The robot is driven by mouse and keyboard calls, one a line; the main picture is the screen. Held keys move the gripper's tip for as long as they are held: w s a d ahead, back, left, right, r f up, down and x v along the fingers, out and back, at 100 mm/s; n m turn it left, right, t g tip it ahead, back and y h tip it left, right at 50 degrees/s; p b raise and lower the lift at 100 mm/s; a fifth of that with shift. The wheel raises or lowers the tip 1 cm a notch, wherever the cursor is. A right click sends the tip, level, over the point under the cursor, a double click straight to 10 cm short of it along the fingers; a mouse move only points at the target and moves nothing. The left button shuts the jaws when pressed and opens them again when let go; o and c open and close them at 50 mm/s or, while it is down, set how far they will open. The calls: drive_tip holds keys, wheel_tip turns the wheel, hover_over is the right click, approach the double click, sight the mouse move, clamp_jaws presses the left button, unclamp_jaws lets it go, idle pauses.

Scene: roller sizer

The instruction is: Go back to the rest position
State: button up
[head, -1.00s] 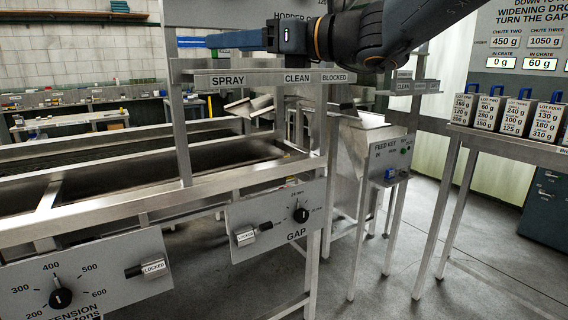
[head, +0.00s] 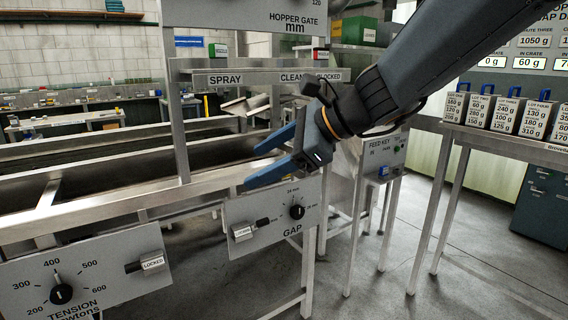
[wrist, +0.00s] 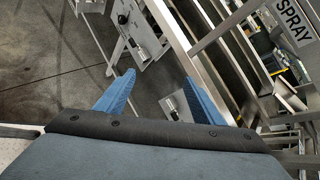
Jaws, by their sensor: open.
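My gripper (head: 262,162) is open and empty, with its two blue fingers apart in front of the sizer's rail, above the GAP panel (head: 270,232). In the wrist view my gripper (wrist: 158,90) also shows both fingers spread with nothing between them. My dark arm reaches in from the upper right of the head view. The GAP panel carries a black knob (head: 297,212) and a locking slider (head: 243,232) to its left.
The TENSION panel (head: 90,280) is at lower left. The FEED KEY box (head: 384,153) stands behind my arm. A metal table (head: 515,142) with several labelled lot boxes is at right. The SPRAY, CLEAN, BLOCKED bar (head: 262,77) crosses above my gripper. Floor at lower right is clear.

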drive_tip(key=s+d+f+n+g+h, duration=0.2)
drive_tip(key=s+d+f+n+h, duration=0.3)
drive_tip(key=d+f, duration=0.6)
drive_tip(key=s+d+f+n+g+h, duration=0.2)
drive_tip(key=s+d+f+n+h, duration=0.3)
drive_tip(key=s+d+f+n, duration=0.4)
drive_tip(key=d+f+n, duration=0.3)
drive_tip(key=f, duration=0.3)
drive_tip(key=shift+s+d+g, duration=0.15)
drive_tip(key=shift+d+g, duration=0.05)
drive_tip(key=shift+g, duration=0.1)
